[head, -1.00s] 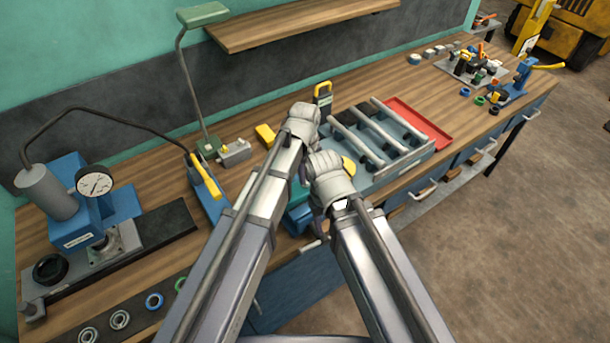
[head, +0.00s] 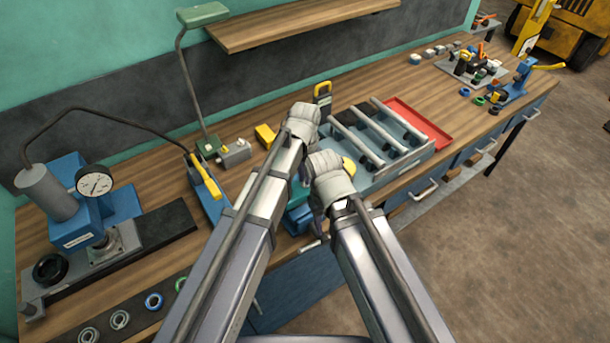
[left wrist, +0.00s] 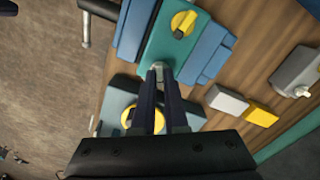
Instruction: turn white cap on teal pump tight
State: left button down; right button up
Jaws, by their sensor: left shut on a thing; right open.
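In the left wrist view, a teal block-shaped body, which looks like the teal pump (left wrist: 166,42), carries a round yellow part (left wrist: 184,22). A small pale cap (left wrist: 157,65) shows at its near end, between the fingertips of my left gripper (left wrist: 159,74), which is shut on it. Whether the cap is seated straight cannot be told. In the head view my left gripper (head: 302,122) is over the bench, its fingers hidden by its wrist. My right gripper (head: 328,175) is open just below and right of it, fingers mostly hidden. The two hands hide most of the pump.
A tray of grey rollers (head: 375,122) and a red tray (head: 420,122) lie to the right. A blue press with a gauge (head: 95,180) stands at the left. A lamp (head: 190,75) rises behind. A yellow block (head: 265,135) lies near the left hand.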

pick_arm(q)
jog(key=m, duration=0.4)
jog(key=shift+m, duration=1.8)
jog(key=c, duration=0.9)
grip_release()
jog(key=shift+c, duration=0.2)
jog(key=shift+r, duration=0.1)
notch_tip(320, 180, up, 8)
jog(key=p, duration=0.8)
jog(key=shift+f, duration=0.2)
